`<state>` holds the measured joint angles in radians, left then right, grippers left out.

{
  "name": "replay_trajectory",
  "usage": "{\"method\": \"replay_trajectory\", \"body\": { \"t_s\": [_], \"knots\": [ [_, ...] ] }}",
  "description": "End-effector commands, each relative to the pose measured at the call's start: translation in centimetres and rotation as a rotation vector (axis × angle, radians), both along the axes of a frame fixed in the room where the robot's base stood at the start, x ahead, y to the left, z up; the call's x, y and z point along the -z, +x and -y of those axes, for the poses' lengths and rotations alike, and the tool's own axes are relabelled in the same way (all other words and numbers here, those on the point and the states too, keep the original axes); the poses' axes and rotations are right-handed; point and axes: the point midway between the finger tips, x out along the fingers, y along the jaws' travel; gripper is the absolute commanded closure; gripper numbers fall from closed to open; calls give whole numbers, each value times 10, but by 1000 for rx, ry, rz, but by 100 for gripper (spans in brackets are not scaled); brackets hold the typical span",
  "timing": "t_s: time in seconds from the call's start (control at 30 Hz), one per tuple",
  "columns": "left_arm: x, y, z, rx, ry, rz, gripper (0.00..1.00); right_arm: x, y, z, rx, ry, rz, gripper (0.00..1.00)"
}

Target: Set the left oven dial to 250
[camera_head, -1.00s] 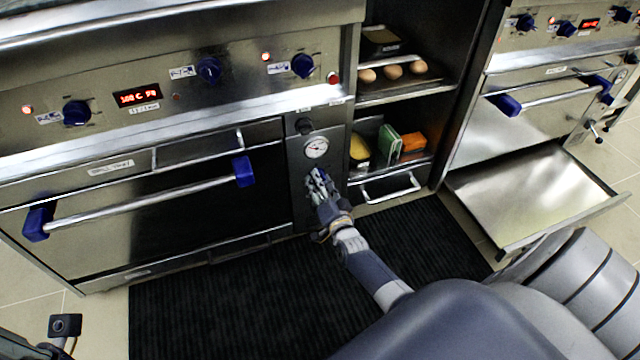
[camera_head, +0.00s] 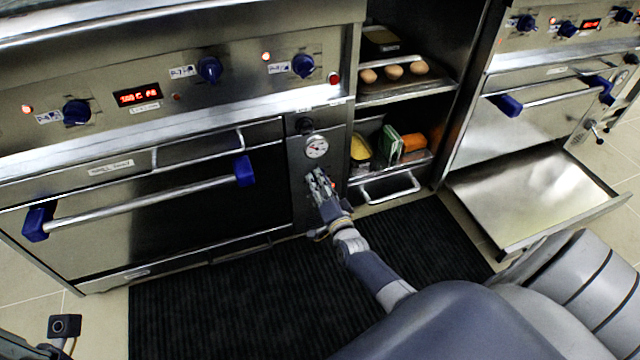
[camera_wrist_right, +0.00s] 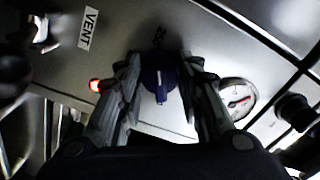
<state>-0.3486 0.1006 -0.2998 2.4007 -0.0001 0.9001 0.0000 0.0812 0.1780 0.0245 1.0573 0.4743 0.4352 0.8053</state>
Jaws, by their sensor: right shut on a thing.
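My right gripper (camera_head: 318,184) is at the narrow steel panel (camera_head: 302,160) right of the left oven, just below a round gauge (camera_head: 316,147). In the right wrist view, its two fingers (camera_wrist_right: 165,85) lie on either side of a dark blue dial (camera_wrist_right: 158,76) and are shut on it. The gripper hides this dial in the head view. A dark printed mark (camera_wrist_right: 158,35), perhaps a number, sits by the dial's rim; I cannot read the setting for sure.
The left oven's upper panel carries several blue knobs (camera_head: 209,70) and a red display (camera_head: 137,95). Its door handle (camera_head: 150,200) spans the front. Shelves with eggs (camera_head: 394,72) and food stand right. A lit red lamp (camera_wrist_right: 96,85) and VENT label (camera_wrist_right: 89,27) are near the dial.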

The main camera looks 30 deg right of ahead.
Motion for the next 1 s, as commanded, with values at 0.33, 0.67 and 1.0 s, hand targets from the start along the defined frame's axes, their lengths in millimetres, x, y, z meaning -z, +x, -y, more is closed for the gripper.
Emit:
{"method": "replay_trajectory", "body": {
  "t_s": [0.33,0.67,1.0],
  "knots": [
    [0,0,0,0,-1,-1,100,1,0,0,0,0,-1,47],
    [0,0,0,-1,-2,-3,100,2,-21,-6,-1,3,-2,47],
    [0,0,0,0,0,-2,100,2,-85,-20,-1,2,-5,47]
  ]
}}
